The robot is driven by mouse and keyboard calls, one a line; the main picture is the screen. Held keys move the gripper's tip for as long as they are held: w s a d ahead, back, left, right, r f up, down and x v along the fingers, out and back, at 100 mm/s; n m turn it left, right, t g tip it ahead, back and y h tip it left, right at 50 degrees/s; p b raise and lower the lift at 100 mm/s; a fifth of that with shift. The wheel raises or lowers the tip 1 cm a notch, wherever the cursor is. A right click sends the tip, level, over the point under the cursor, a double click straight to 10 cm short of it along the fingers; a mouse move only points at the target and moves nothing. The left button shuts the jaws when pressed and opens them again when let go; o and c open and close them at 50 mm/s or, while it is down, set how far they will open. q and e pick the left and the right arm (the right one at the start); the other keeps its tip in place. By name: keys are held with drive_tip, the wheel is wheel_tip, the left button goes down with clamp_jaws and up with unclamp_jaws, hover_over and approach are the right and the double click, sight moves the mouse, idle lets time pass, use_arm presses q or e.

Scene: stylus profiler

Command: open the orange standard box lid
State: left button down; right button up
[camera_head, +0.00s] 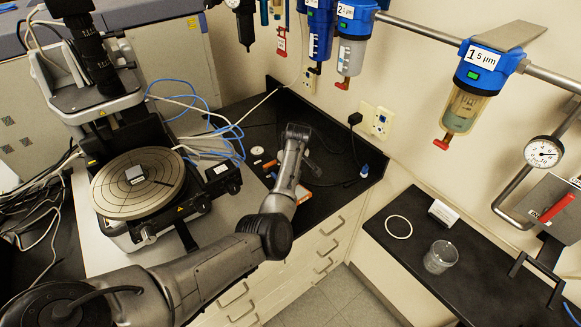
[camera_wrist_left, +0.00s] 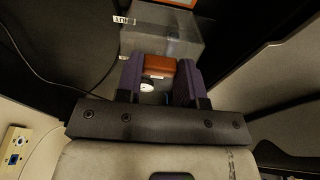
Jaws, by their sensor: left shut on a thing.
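In the left wrist view, a small orange-brown box (camera_wrist_left: 160,66) sits between the two dark purple fingers of my left gripper (camera_wrist_left: 160,82). The fingers are shut on it, one at each side. A small white piece shows just below the box. Its hinge and the state of its lid are too dark and small to tell. In the head view, my left arm reaches over the black bench top, and the box cannot be made out for sure beside the wrist. My right gripper is in neither view.
A clear box (camera_wrist_left: 160,35) with a label lies just beyond the fingers. An orange item (camera_head: 302,194) lies beside my forearm on the black bench (camera_head: 333,191). The profiler's round stage (camera_head: 137,196) stands left. A blue-capped bottle (camera_head: 364,171) stands near the wall.

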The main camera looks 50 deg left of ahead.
use_arm(q)
drive_tip(key=shift+d+f, duration=0.1)
drive_tip(key=shift+f, duration=0.1)
drive_tip(key=c, duration=0.9)
unclamp_jaws()
drive_tip(key=shift+s, duration=0.1)
drive_tip(key=shift+c, duration=0.2)
drive_tip(key=shift+o, duration=1.1)
drive_tip(key=shift+r, duration=0.2)
drive_tip(key=shift+d+r, duration=0.1)
drive_tip(key=shift+r, duration=0.3)
drive_tip(key=v, duration=1.2)
drive_tip(key=shift+r, duration=0.4)
drive_tip(key=shift+d, duration=0.1)
